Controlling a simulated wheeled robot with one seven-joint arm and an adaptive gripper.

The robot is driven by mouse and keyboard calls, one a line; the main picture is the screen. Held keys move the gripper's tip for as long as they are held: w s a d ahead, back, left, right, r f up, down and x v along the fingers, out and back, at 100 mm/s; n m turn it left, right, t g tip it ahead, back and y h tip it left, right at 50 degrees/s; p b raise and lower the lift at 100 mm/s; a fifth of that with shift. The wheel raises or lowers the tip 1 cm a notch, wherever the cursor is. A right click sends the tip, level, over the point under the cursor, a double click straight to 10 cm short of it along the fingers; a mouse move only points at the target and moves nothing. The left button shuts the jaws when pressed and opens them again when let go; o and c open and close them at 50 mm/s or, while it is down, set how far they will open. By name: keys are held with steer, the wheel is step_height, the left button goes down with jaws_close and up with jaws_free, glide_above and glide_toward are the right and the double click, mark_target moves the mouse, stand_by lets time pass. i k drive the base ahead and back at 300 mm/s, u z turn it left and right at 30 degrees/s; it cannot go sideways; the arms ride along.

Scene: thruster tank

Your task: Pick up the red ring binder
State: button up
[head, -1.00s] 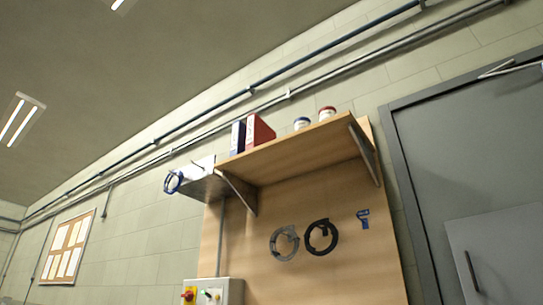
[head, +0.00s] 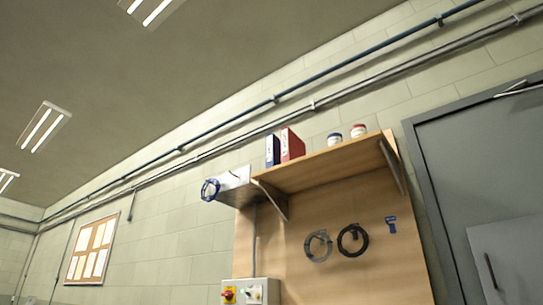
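The red ring binder (head: 292,145) stands upright on the wooden wall shelf (head: 330,164), near its left end. A blue binder (head: 272,151) stands just left of it, with a pale label on its spine. The shelf is high on the wall and I see it from below, so the binders' lower edges may be partly hidden by the shelf front. My gripper is not in view.
Two lidded jars (head: 334,139) stand further right on the shelf. Cable coils (head: 353,240) hang below, above right of a switch box (head: 251,291). A grey door (head: 480,190) is at right.

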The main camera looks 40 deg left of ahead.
mark_target(293, 147)
steer(key=u, duration=1.05)
steer(key=i, duration=0.15)
steer(key=u, duration=0.05)
